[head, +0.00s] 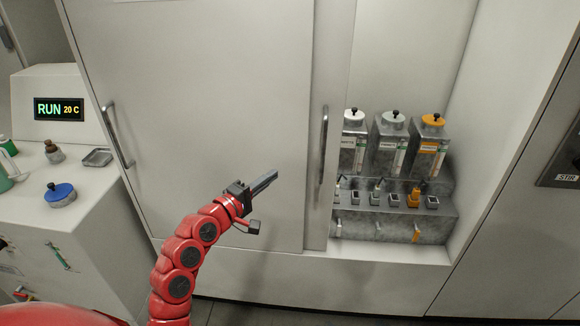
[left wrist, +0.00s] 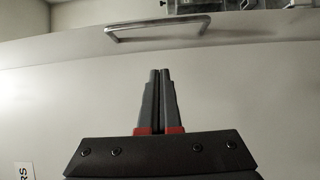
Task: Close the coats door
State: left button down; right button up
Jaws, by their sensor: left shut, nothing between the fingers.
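The pale cabinet has a large front door panel (head: 210,110) with a vertical metal handle (head: 116,136) at its left. A narrow strip of a second panel (head: 318,215) shows past its right edge and carries another vertical handle (head: 323,146). Right of that strip the cabinet is open. I cannot read which panel is the coats door. My left gripper (head: 265,181) is shut and empty in front of the large panel, left of the second handle. In the left wrist view the shut fingertips (left wrist: 160,73) point toward a metal handle (left wrist: 157,28), apart from it.
Inside the opening, several metal containers with white, grey and orange lids (head: 395,145) stand above a grey dispenser block (head: 400,222). A white counter with a blue-lidded jar (head: 61,194) and a RUN display (head: 58,109) stands at left. A dark panel is at far right.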

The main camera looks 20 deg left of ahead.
pick_arm(q)
jog(key=w+d+p, duration=0.4)
jog(key=w+d, duration=0.3)
jog(key=w, duration=0.4)
jog(key=shift+w, duration=0.25)
jog(key=shift+d, duration=0.1)
jog(key=shift+d+p, duration=0.1)
jog(key=shift+p, duration=0.2)
